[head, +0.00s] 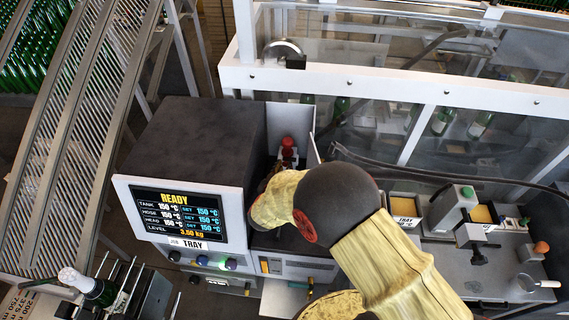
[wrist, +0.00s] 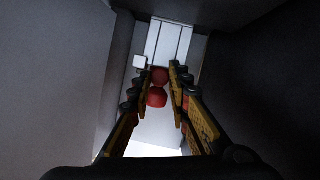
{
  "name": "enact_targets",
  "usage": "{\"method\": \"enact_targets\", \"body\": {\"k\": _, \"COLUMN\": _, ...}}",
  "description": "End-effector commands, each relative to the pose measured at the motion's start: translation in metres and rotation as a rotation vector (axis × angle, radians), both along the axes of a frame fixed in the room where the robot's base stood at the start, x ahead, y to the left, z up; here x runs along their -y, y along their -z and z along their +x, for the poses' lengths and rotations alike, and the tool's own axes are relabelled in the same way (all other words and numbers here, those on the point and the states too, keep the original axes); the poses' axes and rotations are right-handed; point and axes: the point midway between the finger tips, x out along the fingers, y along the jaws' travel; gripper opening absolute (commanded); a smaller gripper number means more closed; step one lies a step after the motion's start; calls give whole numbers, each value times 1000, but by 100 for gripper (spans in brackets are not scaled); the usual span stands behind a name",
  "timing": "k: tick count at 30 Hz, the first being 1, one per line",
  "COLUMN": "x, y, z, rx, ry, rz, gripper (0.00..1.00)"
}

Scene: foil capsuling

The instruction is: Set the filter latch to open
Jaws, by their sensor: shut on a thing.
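The filter latch shows as a red rounded handle (wrist: 157,97) between my fingers in the wrist view, in front of a pale panel in a narrow grey recess. My gripper (wrist: 161,70) is shut on this red handle, with one finger on each side. In the head view a red knob (head: 288,142) stands in the recess beside the dark melter unit (head: 190,145), just beyond my wrist. My arm hides my fingertips and most of the recess there. I cannot tell the latch's exact setting.
Recess walls stand close on both sides of my gripper. The unit's screen (head: 176,213) reads READY, with a TRAY label below. A clear-walled guard (head: 400,85) is behind. A bench with trays (head: 470,265) is at right, a bottle (head: 98,290) at lower left.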

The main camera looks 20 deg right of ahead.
Motion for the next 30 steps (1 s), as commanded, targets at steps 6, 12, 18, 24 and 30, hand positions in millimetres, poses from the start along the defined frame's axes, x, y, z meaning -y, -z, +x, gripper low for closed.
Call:
{"method": "enact_targets", "body": {"k": 6, "x": 0, "y": 2, "z": -2, "rx": -4, "ry": -1, "rz": 0, "gripper": 0}}
{"method": "enact_targets", "body": {"k": 12, "x": 0, "y": 2, "z": -1, "rx": -2, "ry": -1, "rz": 0, "gripper": 29}}
{"method": "enact_targets", "body": {"k": 18, "x": 0, "y": 1, "z": -1, "rx": -2, "ry": 0, "rz": 0, "gripper": 37}}
{"method": "enact_targets", "body": {"k": 24, "x": 0, "y": 1, "z": -1, "rx": -1, "ry": 0, "rz": 0, "gripper": 37}}
{"method": "enact_targets", "body": {"k": 30, "x": -7, "y": -4, "z": -11, "rx": -1, "ry": -3, "rz": 1, "gripper": 37}}
